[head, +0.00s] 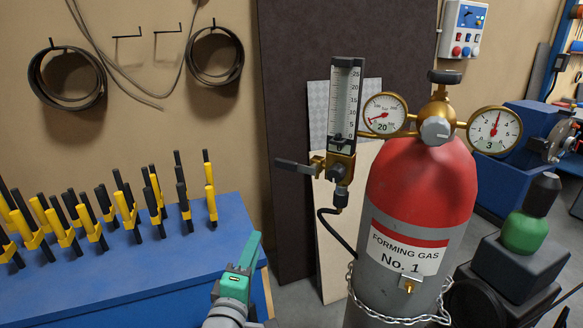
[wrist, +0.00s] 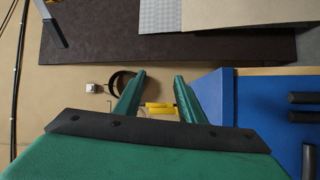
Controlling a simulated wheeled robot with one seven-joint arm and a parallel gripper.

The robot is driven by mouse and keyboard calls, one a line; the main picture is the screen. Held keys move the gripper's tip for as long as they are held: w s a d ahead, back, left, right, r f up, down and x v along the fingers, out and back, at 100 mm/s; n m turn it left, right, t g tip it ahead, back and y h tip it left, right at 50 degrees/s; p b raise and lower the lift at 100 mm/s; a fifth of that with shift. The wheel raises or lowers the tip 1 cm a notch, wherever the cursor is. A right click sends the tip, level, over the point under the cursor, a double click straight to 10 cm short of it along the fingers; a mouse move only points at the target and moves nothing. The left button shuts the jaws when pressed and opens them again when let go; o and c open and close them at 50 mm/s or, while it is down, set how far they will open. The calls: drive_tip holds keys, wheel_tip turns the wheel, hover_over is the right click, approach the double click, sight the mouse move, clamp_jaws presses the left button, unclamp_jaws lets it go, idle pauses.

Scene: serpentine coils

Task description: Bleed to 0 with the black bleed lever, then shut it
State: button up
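The black bleed lever (head: 294,167) sticks out to the left from the brass block under the clear flow tube (head: 346,100), close to horizontal. The tube's scale runs from 0 to 25; a dark spot shows low in it, but I cannot read it surely. The left gauge (head: 384,114) has its red needle low. The right gauge (head: 494,130) has its needle pointing up, near mid-scale. My gripper (head: 248,248) is below and left of the lever, apart from it.
The red-topped gas cylinder (head: 418,205) bears the regulator and has a chain (head: 395,318) around it. A blue bench (head: 110,270) with several yellow-black clamps is at left. Dark and pale panels lean behind. Open space lies between my gripper and the lever.

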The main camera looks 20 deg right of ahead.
wheel_tip(320, 180, up, 11)
drive_tip(key=d+g+h, duration=0.1)
drive_tip(key=d+h, duration=0.1)
drive_tip(key=d, duration=0.1)
drive_tip(key=m+g+h, duration=0.1)
drive_tip(key=g, duration=0.1)
approach(284, 166)
drive_tip(key=x, duration=1.4)
drive_tip(key=shift+w+d, duration=0.15)
clamp_jaws()
